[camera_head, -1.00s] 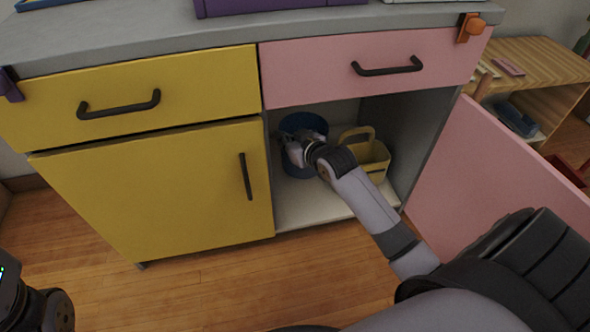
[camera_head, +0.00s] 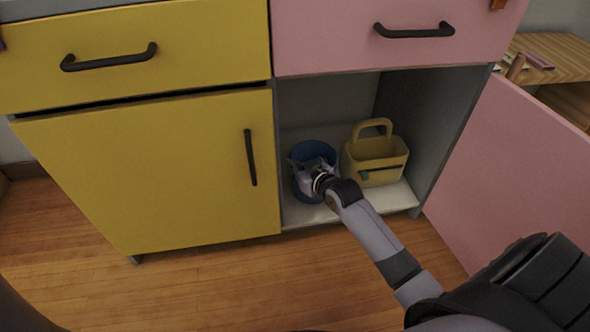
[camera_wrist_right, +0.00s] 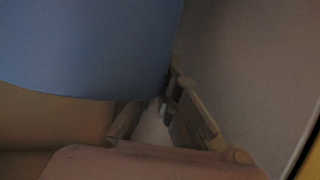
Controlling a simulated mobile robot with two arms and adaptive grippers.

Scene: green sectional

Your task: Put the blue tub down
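The blue tub (camera_head: 327,153) is inside the open cabinet, upright and low at the cabinet floor. Whether its base touches the floor is hidden. My right gripper (camera_head: 311,164) is at the tub and covers much of its near side. In the right wrist view the blue tub (camera_wrist_right: 85,45) fills the upper left, close to the fingers of my right gripper (camera_wrist_right: 160,110). The fingers look apart, with the tub's edge near the gap, but whether they clamp its wall is unclear. My left gripper is out of view.
A yellow caddy with a handle (camera_head: 376,160) stands just right of the tub on the cabinet floor (camera_head: 400,198). The pink door (camera_head: 510,170) is swung open at right. The yellow door (camera_head: 160,185) is closed at left. A wooden shelf (camera_head: 560,60) stands farther right.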

